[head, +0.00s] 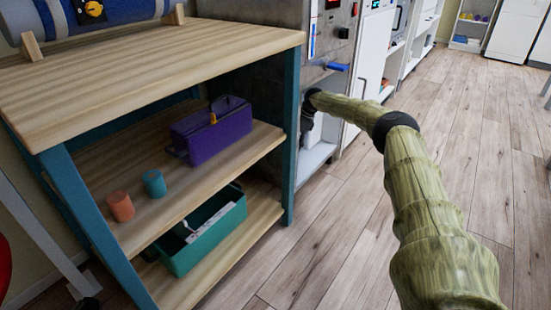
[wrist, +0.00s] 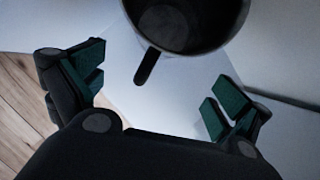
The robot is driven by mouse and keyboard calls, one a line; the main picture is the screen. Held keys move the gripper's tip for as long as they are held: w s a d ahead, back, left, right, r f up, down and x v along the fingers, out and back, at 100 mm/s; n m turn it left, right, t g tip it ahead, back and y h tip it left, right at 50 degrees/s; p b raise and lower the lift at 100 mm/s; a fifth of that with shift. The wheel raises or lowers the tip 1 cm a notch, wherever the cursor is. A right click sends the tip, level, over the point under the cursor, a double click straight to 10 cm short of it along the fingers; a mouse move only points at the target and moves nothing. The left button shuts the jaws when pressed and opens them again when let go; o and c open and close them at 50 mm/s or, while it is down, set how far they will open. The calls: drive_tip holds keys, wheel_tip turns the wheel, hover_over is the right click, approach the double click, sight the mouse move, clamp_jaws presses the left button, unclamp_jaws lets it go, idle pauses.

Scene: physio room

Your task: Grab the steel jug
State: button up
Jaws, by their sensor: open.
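The steel jug (wrist: 215,45) shows at the top of the wrist view as a dark grey round vessel, seen partly from above into its open mouth. A dark handle (wrist: 147,66) sticks out from its rim toward my gripper. My gripper (wrist: 155,92) is open, its two green-padded fingers wide apart. The jug lies ahead of the fingers, and its handle points into the gap between them. Nothing is held. In the head view my gripper (head: 308,120) reaches into a low bay under the grey machine, and the jug cannot be made out there.
The jug stands over a pale surface (wrist: 125,50) with a wall close on the right. Left of my arm is a wooden shelf unit (head: 150,65) holding a purple toolbox (head: 215,135), two small cups and a green bin (head: 205,240). Open wooden floor (head: 320,230) lies in front.

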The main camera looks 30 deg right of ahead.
drive_tip(key=w+a+f+b, duration=0.1)
drive_tip(key=w+a+b, duration=0.2)
drive_tip(key=a, duration=0.2)
drive_tip(key=shift+a+b, duration=0.25)
drive_tip(key=shift+b, duration=0.1)
drive_tip(key=c, duration=1.2)
